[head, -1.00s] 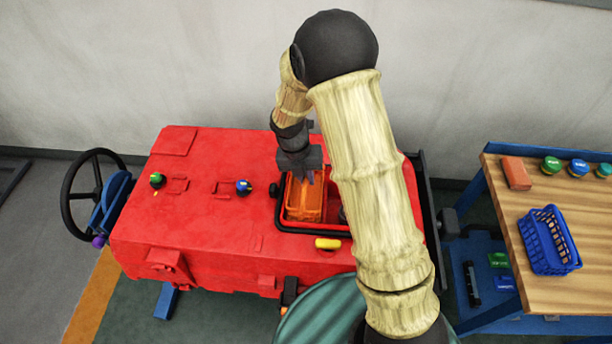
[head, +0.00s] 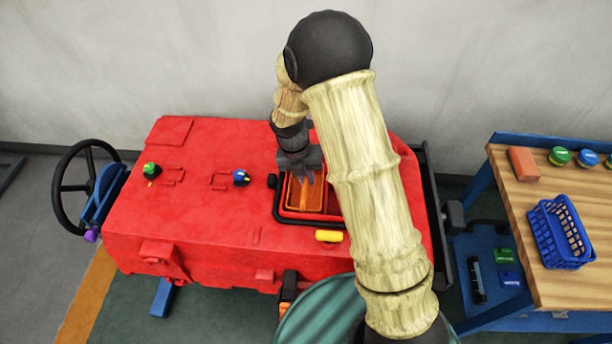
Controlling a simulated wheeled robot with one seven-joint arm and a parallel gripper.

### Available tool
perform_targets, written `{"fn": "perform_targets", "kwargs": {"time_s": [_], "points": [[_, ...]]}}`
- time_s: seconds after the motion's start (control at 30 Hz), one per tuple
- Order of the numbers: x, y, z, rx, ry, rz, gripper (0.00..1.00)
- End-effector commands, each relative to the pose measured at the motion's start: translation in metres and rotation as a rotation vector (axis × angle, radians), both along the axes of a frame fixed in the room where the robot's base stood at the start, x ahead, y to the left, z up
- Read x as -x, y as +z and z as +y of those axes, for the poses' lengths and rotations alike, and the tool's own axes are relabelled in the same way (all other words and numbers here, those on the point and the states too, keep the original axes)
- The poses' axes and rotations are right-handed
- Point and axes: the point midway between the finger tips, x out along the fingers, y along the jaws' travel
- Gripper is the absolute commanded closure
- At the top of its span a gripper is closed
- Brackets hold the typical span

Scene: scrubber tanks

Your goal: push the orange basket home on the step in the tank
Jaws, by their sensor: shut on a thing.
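The orange basket (head: 305,197) sits inside the open tank (head: 292,216) in the top of the red scrubber, within the black-rimmed opening. My gripper (head: 303,176) points down into the opening and is shut on the basket at its far edge. The step under the basket is hidden, and so is the right part of the opening, behind my arm. I cannot tell whether the basket touches the step.
A yellow handle (head: 329,236) lies at the near rim of the opening. Green (head: 151,170) and blue (head: 241,178) knobs stand on the red body (head: 200,220). At right, a wooden bench (head: 530,225) holds a blue basket (head: 560,233), an orange block (head: 523,163) and several caps.

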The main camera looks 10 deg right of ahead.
Motion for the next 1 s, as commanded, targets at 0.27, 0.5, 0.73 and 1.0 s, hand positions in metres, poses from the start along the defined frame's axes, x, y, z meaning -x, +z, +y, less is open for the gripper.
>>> {"fn": "perform_targets", "kwargs": {"time_s": [0.27,0.5,0.73,1.0], "points": [[-0.001,-0.005,0.0,0.0,0.001,0.0,1.0],[-0.001,-0.013,-0.001,0.0,0.0,0.001,1.0],[-0.002,-0.013,-0.001,0.0,0.0,0.0,1.0],[-0.001,-0.017,-0.001,0.0,0.0,0.0,1.0]]}}
